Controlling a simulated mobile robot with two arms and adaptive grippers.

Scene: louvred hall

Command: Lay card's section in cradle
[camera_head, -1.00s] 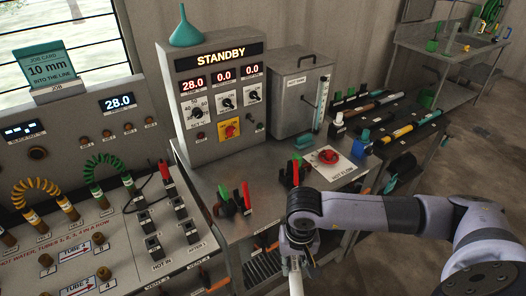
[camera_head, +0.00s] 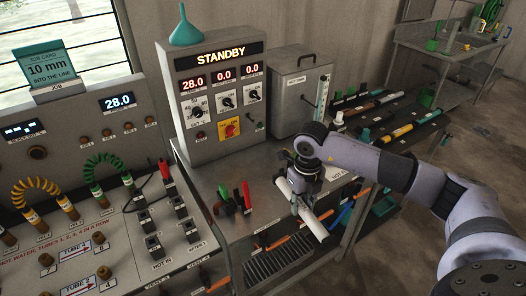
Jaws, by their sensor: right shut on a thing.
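The job card (camera_head: 44,68) on the left panel reads 10 mm into the line. My right gripper (camera_head: 303,197) is shut on a white tube section (camera_head: 314,223). The tube lies tilted across the jaws, above the right part of the metal bench. A stand with green, black and red parts (camera_head: 233,203) is on the bench left of the gripper, apart from the tube. It may be one end of the cradle; I cannot tell. The gripper and wrist hide the similar stand to its right. My left gripper is not in view.
The control box (camera_head: 215,88) showing STANDBY and a metal tank (camera_head: 300,92) stand behind the gripper. Several coloured tubes lie on the rack (camera_head: 385,122) at right. Orange-handled parts (camera_head: 275,243) are along the bench front. Bare bench (camera_head: 215,165) shows near the box.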

